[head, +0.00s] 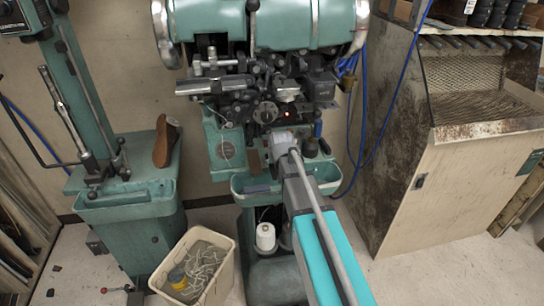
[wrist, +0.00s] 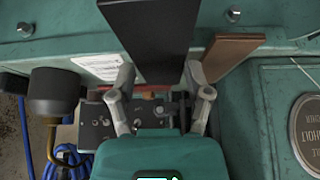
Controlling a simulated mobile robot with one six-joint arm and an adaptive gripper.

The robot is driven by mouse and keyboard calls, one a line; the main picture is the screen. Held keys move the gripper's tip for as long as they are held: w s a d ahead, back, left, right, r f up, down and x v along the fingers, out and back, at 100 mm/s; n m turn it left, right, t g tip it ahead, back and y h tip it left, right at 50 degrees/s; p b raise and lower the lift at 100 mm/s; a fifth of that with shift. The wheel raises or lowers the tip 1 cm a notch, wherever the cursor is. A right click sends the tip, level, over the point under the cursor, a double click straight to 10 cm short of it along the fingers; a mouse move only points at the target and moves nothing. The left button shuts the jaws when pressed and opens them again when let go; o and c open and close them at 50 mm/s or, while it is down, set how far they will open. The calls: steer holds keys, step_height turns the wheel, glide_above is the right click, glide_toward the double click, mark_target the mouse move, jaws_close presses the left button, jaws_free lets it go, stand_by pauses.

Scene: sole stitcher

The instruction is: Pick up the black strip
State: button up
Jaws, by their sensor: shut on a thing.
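The black strip (wrist: 150,38) is a long, flat, dark piece at the top middle of the wrist view, narrowing towards my gripper. My gripper (wrist: 160,80) has one finger on each side of its narrow end and is shut on it. In the head view my gripper (head: 283,142) is in front of the green stitching machine (head: 225,150). I cannot make out the black strip there.
A brown strip (wrist: 228,56) lies just right of the black one, close to my right finger. A dark knob (wrist: 55,92) stands at the left. In the head view, a bin of scraps (head: 222,285) stands on the floor and a wooden cabinet (head: 455,180) is at the right.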

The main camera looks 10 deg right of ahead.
steer(key=s, duration=1.2)
steer(key=shift+s, duration=0.15)
